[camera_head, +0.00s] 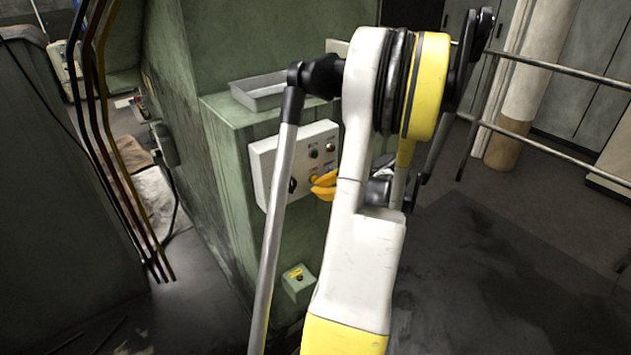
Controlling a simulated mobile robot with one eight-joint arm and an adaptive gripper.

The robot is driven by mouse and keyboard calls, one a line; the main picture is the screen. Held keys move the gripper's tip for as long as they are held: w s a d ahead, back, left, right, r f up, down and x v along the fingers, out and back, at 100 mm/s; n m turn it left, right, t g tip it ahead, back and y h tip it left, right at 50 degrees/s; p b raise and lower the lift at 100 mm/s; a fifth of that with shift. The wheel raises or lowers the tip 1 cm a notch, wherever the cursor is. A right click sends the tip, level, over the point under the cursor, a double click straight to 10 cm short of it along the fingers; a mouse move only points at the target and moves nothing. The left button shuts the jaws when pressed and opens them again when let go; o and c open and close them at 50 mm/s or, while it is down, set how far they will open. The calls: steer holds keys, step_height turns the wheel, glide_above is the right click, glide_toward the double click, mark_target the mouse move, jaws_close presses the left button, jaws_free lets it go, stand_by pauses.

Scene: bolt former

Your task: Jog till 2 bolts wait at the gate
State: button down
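A pale control panel (262,160) is mounted on the side of the green machine (225,150). I see no bolts and no gate in this view.
A shallow grey metal tray (262,92) sits on the machine's ledge. A small green box with a yellow label (297,277) is low on the machine. Cables (115,130) hang at the left. A metal railing (560,68) stands at the right, with open floor before it.

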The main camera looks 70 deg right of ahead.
steer(key=shift+w+d, duration=0.25)
steer(key=shift+w, duration=0.15)
stand_by(1.6)
stand_by(1.2)
steer(key=shift+s+a, duration=0.5)
steer(key=shift+s, duration=0.25)
steer(key=s+a, duration=0.1)
steer(key=s, duration=0.1)
steer(key=s+a, duration=0.1)
steer(key=s, duration=0.1)
steer(key=shift+a+b, duration=0.35)
steer(key=shift+b, duration=0.05)
stand_by(0.3)
